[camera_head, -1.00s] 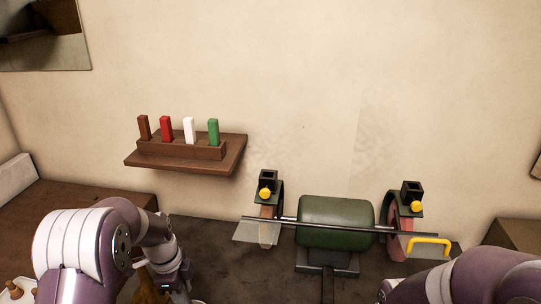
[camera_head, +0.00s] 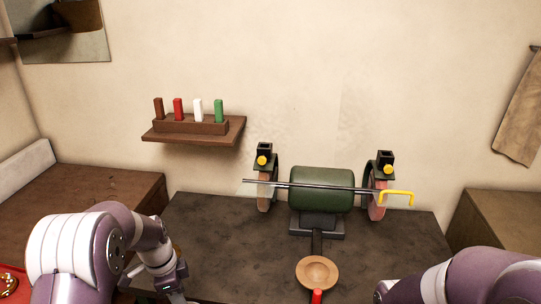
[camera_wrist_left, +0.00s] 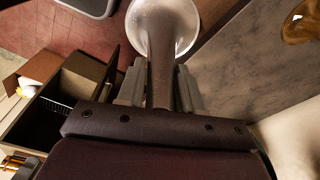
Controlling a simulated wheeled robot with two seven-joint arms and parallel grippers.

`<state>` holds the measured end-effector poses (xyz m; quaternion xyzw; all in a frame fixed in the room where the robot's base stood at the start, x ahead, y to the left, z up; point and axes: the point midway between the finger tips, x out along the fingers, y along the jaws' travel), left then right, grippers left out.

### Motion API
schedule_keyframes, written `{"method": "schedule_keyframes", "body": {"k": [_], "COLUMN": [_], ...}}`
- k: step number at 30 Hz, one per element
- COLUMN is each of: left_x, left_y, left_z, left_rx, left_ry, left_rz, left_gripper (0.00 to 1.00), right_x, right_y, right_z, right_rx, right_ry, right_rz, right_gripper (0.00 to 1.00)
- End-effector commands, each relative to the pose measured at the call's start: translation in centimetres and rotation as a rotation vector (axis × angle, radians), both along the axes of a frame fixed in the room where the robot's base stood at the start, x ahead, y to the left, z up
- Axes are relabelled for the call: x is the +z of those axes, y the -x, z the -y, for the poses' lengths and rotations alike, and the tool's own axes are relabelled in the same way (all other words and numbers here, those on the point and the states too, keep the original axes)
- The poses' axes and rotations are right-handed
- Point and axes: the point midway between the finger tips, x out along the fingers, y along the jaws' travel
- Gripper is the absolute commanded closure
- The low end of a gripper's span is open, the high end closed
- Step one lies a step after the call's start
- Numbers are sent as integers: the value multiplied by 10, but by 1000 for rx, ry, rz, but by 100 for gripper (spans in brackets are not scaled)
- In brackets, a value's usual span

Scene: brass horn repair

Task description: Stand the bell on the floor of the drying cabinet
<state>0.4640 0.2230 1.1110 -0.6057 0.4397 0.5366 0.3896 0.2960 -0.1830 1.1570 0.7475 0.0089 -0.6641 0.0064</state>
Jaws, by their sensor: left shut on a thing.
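My left gripper (camera_wrist_left: 158,88) is shut on the narrow stem of the bell (camera_wrist_left: 165,22) in the left wrist view. The bell looks pale and flares out to a round mouth beyond the fingers. In the head view my left gripper (camera_head: 178,296) is only partly seen at the bottom edge, and I cannot make out the bell there. My right arm enters at the lower right of the head view, but its gripper is out of frame. I cannot identify the drying cabinet in either view.
A green bench grinder (camera_head: 322,188) stands on the dark bench (camera_head: 220,235), with a wooden dish (camera_head: 318,272) in front. A wall shelf (camera_head: 194,136) holds coloured blocks. An open brown box (camera_wrist_left: 35,118) and an amber object (camera_wrist_left: 302,22) show in the left wrist view.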

Motion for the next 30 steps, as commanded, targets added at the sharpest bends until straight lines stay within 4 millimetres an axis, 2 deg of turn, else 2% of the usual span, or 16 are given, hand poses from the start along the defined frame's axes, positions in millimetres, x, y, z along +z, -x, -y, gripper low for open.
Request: {"method": "schedule_keyframes", "body": {"k": [5, 11, 17, 21, 24, 30], "left_x": [-4, -23, -64, -103, -127, -142], "left_y": [-6, -10, -10, -1, 10, 18], "left_z": [-5, -7, 0, 12, 22, 34], "left_rx": [249, 611, 1048, 1273, 1293, 1257], "left_ry": [0, 0, -1, -3, -2, 1], "left_rz": [0, -2, -2, -3, -3, 1], "left_gripper": [100, 100, 100, 100, 100, 100], "right_x": [0, -5, -20, -35, -44, -50], "right_y": [0, 0, 0, 0, 0, 0], "right_z": [0, 0, 0, 0, 0, 0], "right_rx": [0, 0, 0, 0, 0, 0], "right_ry": [0, 0, 0, 0, 0, 0], "right_rz": [0, 0, 0, 0, 0, 0], "right_gripper": [57, 57, 57, 57, 57, 57]}}
